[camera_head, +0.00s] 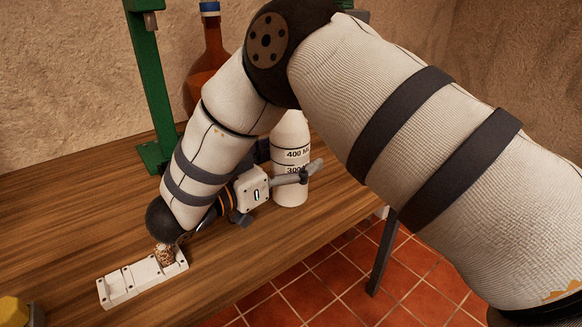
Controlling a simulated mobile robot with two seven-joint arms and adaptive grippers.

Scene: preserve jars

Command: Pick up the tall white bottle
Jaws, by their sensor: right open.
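The tall white bottle (291,132) stands upright on the wooden table near its right edge, with black volume marks such as 400 and 300 on its side. My right arm reaches over from the right, and its bend hides part of the bottle's top. My right gripper (303,173) is open at the bottle. One finger stretches across the front of the bottle's lower half; the other finger is hidden, so I cannot tell whether the bottle lies between them. My left gripper is not in view.
A white slotted holder (142,283) with a small brown-speckled jar (165,254) sits at the table's front. A brown bottle with a blue cap (209,52) and a green metal stand (152,80) are behind. A yellow object (14,311) shows at lower left. Red tiled floor lies beyond the table's edge.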

